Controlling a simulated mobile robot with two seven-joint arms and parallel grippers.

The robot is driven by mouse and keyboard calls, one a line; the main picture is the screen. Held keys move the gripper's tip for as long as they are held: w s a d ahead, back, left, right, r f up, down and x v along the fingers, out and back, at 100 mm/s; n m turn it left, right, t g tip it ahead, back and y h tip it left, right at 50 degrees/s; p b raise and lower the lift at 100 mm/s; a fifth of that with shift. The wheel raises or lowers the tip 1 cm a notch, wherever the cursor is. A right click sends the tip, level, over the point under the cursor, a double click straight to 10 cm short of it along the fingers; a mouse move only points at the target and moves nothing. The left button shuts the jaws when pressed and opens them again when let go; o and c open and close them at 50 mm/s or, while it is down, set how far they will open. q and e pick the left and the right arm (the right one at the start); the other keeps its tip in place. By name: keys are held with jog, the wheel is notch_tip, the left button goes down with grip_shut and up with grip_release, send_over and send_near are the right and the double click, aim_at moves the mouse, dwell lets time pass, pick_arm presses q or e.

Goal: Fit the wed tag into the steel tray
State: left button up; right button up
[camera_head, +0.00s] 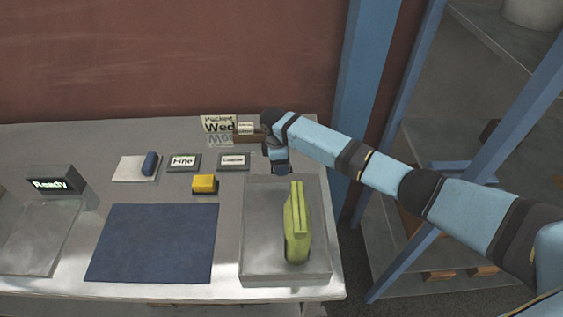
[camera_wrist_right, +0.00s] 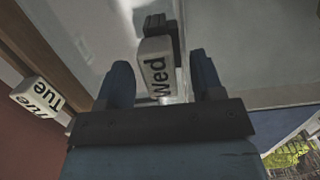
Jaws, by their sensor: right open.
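The wed tag (camera_wrist_right: 157,68) is a pale block with dark "Wed" lettering in the right wrist view. It lies between the two spread fingers of my right gripper (camera_wrist_right: 161,65), which is open. Gaps show beside the tag, and I cannot tell what it rests on. In the head view my right gripper (camera_head: 280,165) is at the back edge of the steel tray (camera_head: 285,281), and the tag is not clearly seen there. The tray holds an upright yellow-green pouch (camera_head: 297,225). My left gripper is not in view.
A "Tue" block (camera_wrist_right: 40,95) is left in the wrist view. On the bench are a "Packed" sign (camera_head: 217,128), a yellow block (camera_head: 204,184), "Fine" (camera_head: 183,162) and another label plate (camera_head: 233,161), a blue mat (camera_head: 155,243) and a "Ready" box (camera_head: 55,182). Blue posts (camera_head: 365,90) stand right.

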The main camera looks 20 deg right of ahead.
notch_tip(320, 180, up, 13)
jog(key=a+b, duration=0.1)
jog(key=b, duration=0.1)
jog(key=shift+w+a+r, duration=0.15)
jog(key=shift+w+a, duration=0.05)
jog(key=shift+a, duration=0.1)
